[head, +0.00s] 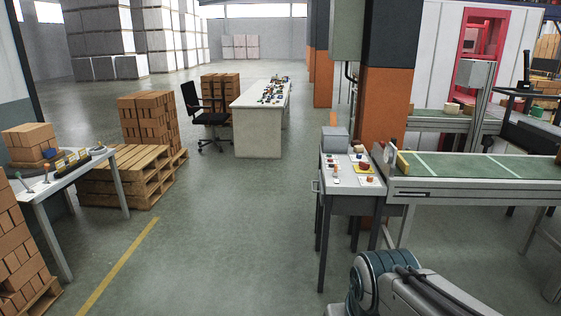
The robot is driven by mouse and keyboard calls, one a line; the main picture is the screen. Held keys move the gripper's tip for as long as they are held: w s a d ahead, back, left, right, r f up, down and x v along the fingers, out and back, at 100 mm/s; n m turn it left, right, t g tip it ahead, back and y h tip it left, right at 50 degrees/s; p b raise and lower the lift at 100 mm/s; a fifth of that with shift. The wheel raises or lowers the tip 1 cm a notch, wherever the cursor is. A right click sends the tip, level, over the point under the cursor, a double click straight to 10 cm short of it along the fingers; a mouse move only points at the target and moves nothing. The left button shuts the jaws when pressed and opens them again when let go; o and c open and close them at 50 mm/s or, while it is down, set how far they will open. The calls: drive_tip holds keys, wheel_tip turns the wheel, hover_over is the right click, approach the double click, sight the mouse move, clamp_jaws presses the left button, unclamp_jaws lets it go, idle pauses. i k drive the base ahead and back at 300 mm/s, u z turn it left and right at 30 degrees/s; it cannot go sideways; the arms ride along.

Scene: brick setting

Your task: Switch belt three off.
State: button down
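A narrow table (62,182) at the left edge carries a dark panel (82,168) with several small yellow plates, too small to read. Small upright levers with coloured knobs stand on this table, one greenish (18,176) and one orange (46,168). A second small table (350,200) right of centre holds a grey box (335,140), several small coloured controls and a red button on a yellow base (365,167). I cannot tell which control belongs to belt three. Part of my arm shows at the bottom right; my gripper is out of view.
A green conveyor belt (480,167) runs right from the small table; another belt (438,117) lies behind it. Brick pallets (122,180) and a black chair (205,118) stand left of a white cluttered table (258,120). The floor (235,240) between the control tables is clear.

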sight(363, 166)
drive_tip(key=i, duration=2.1)
drive_tip(key=z, duration=2.75)
drive_tip(key=i, duration=0.8)
drive_tip(key=u, duration=2.5)
